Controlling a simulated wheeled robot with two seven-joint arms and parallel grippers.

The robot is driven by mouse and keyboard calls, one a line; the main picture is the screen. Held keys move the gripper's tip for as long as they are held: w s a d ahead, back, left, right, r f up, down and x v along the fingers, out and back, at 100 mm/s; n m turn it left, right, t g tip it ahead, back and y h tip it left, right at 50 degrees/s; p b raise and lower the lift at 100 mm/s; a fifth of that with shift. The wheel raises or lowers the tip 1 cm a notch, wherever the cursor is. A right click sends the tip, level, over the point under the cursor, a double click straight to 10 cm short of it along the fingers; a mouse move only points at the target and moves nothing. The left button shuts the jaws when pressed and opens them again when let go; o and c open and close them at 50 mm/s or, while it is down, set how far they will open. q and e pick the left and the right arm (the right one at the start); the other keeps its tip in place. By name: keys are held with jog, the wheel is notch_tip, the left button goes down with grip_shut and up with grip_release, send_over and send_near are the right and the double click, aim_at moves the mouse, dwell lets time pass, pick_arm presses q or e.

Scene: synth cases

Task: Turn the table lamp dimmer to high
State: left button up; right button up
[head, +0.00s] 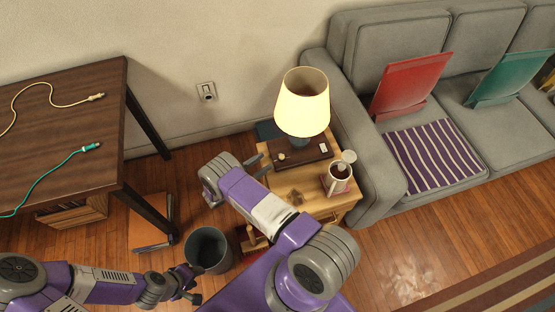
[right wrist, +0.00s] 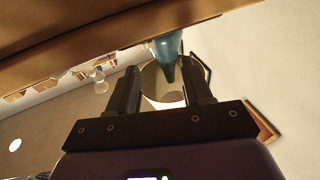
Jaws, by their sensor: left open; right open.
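The table lamp (head: 302,103) is lit, with a cream shade and a bluish stem, and stands on the wooden side table (head: 265,189). A dark brown box (head: 310,157) lies at its foot, with a small pale knob (head: 282,156) on its left and a pale plate (head: 323,148) on its right. I cannot read the dimmer's setting. My right gripper (head: 258,167) is open and empty, just left of the box. In the right wrist view its fingers (right wrist: 161,91) stand apart, with the teal lamp stem (right wrist: 167,52) beyond them. My left gripper (head: 191,283) is open, low beside the bin.
A mug (head: 338,179) and brown crumpled bits (head: 296,196) are on the side table. A grey bin (head: 207,249) stands on the floor. A grey sofa (head: 408,120) is at the right, a dark table (head: 70,125) with cables at the left. A wall outlet (head: 206,91) is behind.

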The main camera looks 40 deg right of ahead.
aim_at(280, 159)
jog(key=s+n+t+y, duration=0.1)
jog(key=t, duration=0.1)
jog(key=s+a+n+t, duration=0.1)
jog(key=s+n+t, duration=0.1)
jog(key=t, duration=0.1)
jog(key=s+n+t+y, duration=0.1)
jog(key=s+n+t, duration=0.1)
jog(key=shift+s+a+t+y+p, duration=0.2)
jog(key=shift+t+y+p, duration=0.1)
jog(key=shift+p, duration=0.05)
jog(key=b+x, duration=0.1)
jog(key=x, duration=0.5)
jog(key=shift+s+b, duration=0.1)
jog(key=shift+b, duration=0.2)
jog(key=shift+x, duration=0.8)
grip_shut()
